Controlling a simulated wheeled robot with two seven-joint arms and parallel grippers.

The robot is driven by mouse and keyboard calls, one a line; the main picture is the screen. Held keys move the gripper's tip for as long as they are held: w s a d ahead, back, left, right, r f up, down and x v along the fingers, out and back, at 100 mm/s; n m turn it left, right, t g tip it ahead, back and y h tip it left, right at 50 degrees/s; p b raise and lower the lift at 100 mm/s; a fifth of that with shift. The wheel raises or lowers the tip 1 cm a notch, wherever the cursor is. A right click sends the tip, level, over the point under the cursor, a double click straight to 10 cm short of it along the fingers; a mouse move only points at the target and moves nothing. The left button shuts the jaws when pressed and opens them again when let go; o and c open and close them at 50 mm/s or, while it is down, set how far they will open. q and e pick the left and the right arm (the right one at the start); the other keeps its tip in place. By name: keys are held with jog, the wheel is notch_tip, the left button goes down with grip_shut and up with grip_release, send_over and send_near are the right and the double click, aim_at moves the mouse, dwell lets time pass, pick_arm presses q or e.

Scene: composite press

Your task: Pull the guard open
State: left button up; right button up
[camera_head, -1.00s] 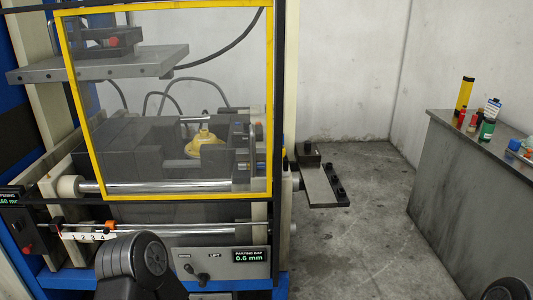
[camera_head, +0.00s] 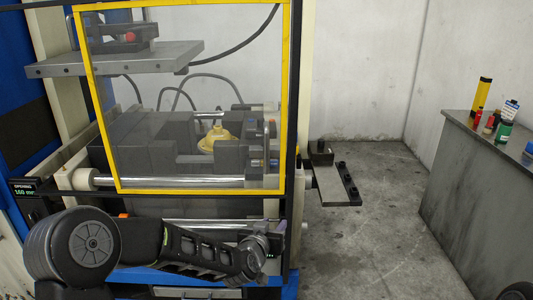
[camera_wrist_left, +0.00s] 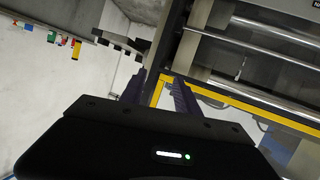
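The guard (camera_head: 286,100) is a clear panel in a yellow frame across the front of the press. It looks closed over the press opening in the head view. My left arm reaches across below it, and my left gripper (camera_head: 277,230) is near the guard's lower right corner. In the left wrist view the two dark fingers of my left gripper (camera_wrist_left: 158,92) stand apart. A corner of the yellow guard frame (camera_wrist_left: 250,108) shows between and beyond them. I cannot tell whether they touch it. My right gripper is not in view.
The press has a grey upper plate (camera_head: 120,60) and a dark lower block with a yellow part (camera_head: 219,139) behind the guard. A bracket (camera_head: 336,186) juts out at the right. A grey bench (camera_head: 475,185) with bottles stands farther right, with clear floor between.

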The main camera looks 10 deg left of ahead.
aim_at(266, 154)
pick_arm(q)
jog(key=w+a+r+t+y, duration=0.1)
jog(key=a+r, duration=0.1)
jog(key=r, duration=0.6)
jog(key=w+a+r+t+y, duration=0.1)
jog(key=w+a+r+t, duration=0.1)
jog(key=r, duration=0.6)
jog(key=shift+w+a+r+t, duration=0.2)
jog(key=shift+r+t, duration=0.1)
jog(key=shift+r, duration=0.1)
jog(key=shift+w+a+p, duration=0.15)
jog(key=shift+w+p, duration=0.95)
jog(key=shift+w, duration=2.85)
grip_shut()
